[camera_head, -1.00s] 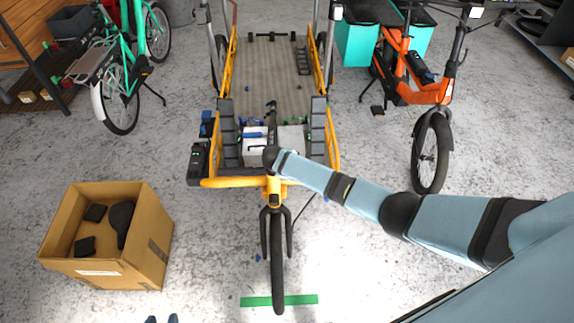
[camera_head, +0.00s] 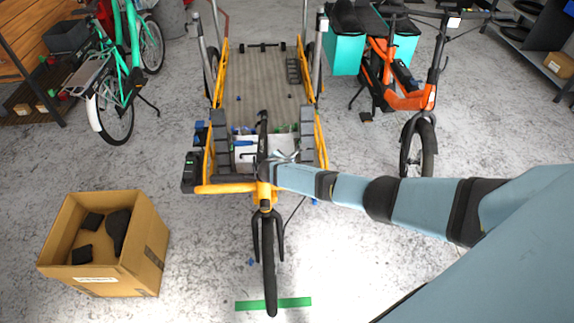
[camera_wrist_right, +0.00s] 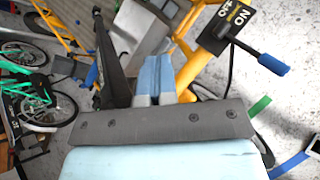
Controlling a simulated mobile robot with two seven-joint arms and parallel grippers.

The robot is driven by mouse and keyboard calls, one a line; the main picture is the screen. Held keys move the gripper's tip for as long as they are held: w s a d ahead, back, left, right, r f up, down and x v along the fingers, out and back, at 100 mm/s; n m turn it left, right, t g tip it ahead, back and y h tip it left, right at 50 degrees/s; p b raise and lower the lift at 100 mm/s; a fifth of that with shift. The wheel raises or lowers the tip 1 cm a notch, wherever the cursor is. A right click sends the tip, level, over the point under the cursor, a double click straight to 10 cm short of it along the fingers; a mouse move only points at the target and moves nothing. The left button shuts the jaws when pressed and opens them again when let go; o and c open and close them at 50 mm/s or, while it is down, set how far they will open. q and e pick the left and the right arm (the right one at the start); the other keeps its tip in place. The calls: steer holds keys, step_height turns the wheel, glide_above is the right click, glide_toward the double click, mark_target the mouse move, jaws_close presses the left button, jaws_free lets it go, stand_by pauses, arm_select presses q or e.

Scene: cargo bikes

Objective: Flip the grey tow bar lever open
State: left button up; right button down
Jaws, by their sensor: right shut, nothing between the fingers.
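My right gripper (camera_wrist_right: 165,74) is shut and empty, its pale blue fingers together in the right wrist view. A long dark grey bar (camera_wrist_right: 108,52) stands just left of the fingers, apart from them; I cannot tell for sure whether it is the tow bar lever. A dark bar also stands upright at the front of the yellow cargo bike (camera_head: 225,189) in the head view, beside the end of my right arm. The arm hides part of the bike's front there. My left gripper is not in view.
A black ON/OFF plate (camera_wrist_right: 232,24) with a blue-handled lever (camera_wrist_right: 272,64) is right of the fingers. A cardboard box (camera_head: 148,245) stands on the floor at left. A green bike (camera_head: 122,75) and an orange bike (camera_head: 405,98) stand either side.

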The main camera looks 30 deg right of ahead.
stand_by(0.3)
arm_select(q)
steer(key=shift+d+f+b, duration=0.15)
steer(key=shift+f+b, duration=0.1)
steer(key=shift+b, duration=0.1)
arm_select(e)
steer(key=shift+w+a, duration=0.4)
steer(key=shift+a, duration=0.3)
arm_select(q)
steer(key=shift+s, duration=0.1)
arm_select(e)
steer(key=shift+s+f, duration=0.1)
